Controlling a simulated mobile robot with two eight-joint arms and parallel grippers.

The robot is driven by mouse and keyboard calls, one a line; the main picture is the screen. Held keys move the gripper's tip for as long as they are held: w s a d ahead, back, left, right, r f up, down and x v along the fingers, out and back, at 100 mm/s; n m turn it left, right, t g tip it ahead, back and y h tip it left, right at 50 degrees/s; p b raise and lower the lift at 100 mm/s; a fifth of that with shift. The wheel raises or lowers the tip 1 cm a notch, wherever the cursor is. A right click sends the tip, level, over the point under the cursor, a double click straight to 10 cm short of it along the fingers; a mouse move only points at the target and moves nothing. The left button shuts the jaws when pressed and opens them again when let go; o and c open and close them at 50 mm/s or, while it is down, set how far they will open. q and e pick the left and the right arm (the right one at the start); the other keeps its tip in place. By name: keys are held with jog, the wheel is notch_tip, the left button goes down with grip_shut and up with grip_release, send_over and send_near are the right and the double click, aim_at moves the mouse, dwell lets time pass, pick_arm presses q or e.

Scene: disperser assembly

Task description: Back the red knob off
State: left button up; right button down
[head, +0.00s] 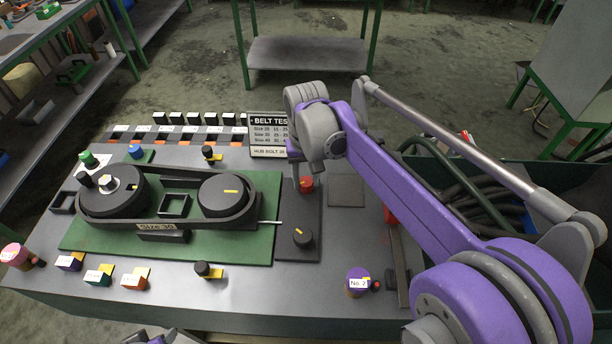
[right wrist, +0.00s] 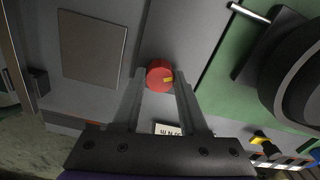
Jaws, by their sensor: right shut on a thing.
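The red knob (head: 306,184) stands on a dark plate right of the green belt board, below my right wrist in the head view. The head view mostly hides these fingers behind the wrist. A small piece of my left arm's end shows at the bottom edge of the head view; its jaws are not clear.
The green board (head: 110,240) carries two black pulleys with a belt. A black knob (head: 303,237) with a yellow mark stands in front of the red one. A belt sign (head: 269,134) stands behind. A purple "No. 2" cylinder (head: 358,283) is at front right.

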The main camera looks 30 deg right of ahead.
aim_at(306, 181)
jog(key=n, duration=0.5)
jog(key=shift+n+p, duration=0.3)
jog(key=shift+n, duration=2.1)
jog(key=shift+c, duration=2.2)
grip_release()
notch_tip(306, 181, up, 11)
jog(key=p, duration=0.1)
jog(key=shift+f, duration=0.1)
